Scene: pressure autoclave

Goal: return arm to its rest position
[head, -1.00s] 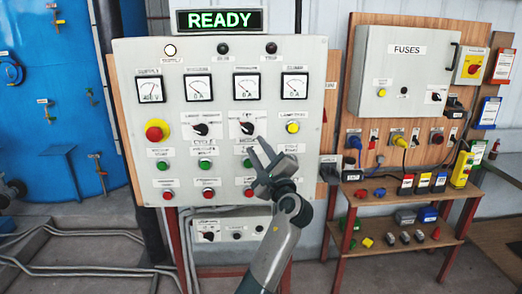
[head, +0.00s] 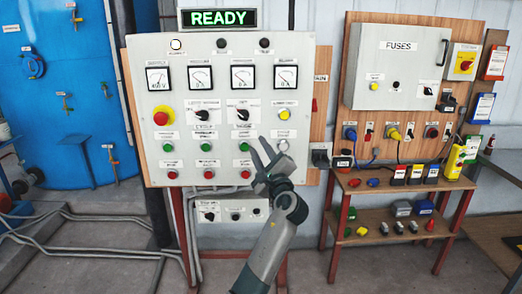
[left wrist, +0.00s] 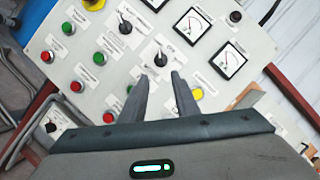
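My left gripper (head: 267,158) is in front of the lower right of the grey control panel (head: 134,110) in the head view. Its two fingers are apart with nothing between them, and the left wrist view shows the same open fingers (left wrist: 160,98). The arm rises from the bottom of the head view, bent at the wrist. The fingers overlap the panel in the picture; a gap shows between them and the panel in neither view clearly. Part of the lower right buttons is hidden behind the gripper. My right gripper is not in view.
The panel carries gauges, selector knobs (head: 243,114), coloured buttons and a lit READY sign (head: 219,18) above. At right stand a fuse box (head: 397,70) and a wooden shelf (head: 395,187) with small parts. A blue tank (head: 60,95) and floor pipes are at left.

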